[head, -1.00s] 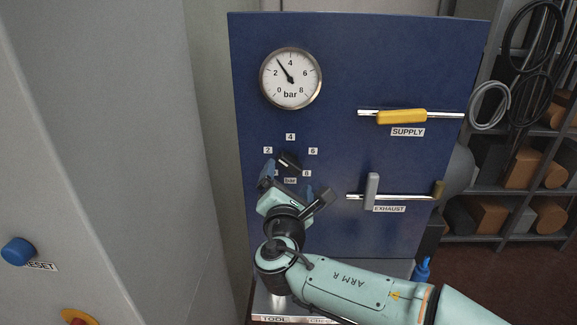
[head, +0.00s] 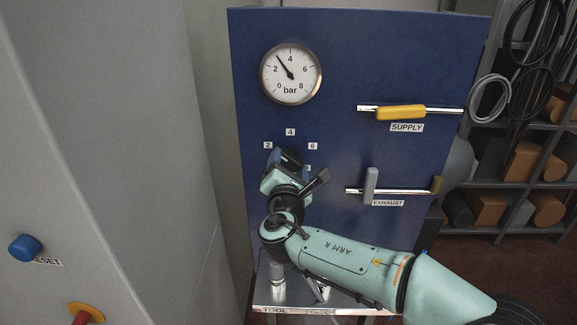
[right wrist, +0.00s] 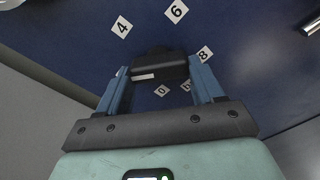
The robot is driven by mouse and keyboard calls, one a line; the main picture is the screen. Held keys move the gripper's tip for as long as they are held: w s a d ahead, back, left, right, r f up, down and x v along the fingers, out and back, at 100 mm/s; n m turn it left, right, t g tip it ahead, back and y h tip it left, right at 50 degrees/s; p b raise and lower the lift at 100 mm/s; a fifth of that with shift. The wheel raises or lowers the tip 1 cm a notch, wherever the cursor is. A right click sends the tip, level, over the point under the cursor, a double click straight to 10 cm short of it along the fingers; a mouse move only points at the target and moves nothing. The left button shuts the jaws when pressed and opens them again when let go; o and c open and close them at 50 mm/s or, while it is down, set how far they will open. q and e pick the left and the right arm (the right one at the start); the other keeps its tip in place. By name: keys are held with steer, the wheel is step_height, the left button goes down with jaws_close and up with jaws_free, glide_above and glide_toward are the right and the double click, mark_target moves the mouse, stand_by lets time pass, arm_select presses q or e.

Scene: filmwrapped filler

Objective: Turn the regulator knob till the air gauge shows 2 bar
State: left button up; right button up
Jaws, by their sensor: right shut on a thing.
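The round air gauge (head: 290,90) is at the upper left of the blue panel in the head view. Its needle points up and left, midway between 2 and 4, at about 3 bar. The black regulator knob (right wrist: 160,66) sits below it inside a ring of number labels; in the head view it is mostly hidden behind my right gripper (head: 286,163). In the right wrist view the blue fingers stand on both sides of the knob, shut on it. A white mark shows on the knob's front edge. My left gripper is out of view.
A yellow supply handle (head: 400,112) and a grey exhaust lever (head: 371,186) sit on bars right of the knob. A grey cabinet with a blue reset button (head: 25,248) stands at the left. A metal ledge (head: 330,305) runs below the panel. Shelves (head: 500,200) stand at the right.

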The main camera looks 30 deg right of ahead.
steer(key=shift+n, duration=0.9)
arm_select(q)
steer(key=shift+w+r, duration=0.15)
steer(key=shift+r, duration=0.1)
arm_select(e)
steer(key=n, duration=0.3)
steer(key=shift+n, duration=0.3)
steer(key=o, duration=1.1)
steer(key=shift+c, duration=0.2)
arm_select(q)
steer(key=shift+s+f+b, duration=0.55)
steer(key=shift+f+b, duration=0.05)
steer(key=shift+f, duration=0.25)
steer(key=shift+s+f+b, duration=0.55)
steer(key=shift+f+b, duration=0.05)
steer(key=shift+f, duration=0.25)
arm_select(e)
steer(key=v, duration=1.3)
steer(key=shift+s, duration=0.15)
steer(key=shift+a, duration=0.1)
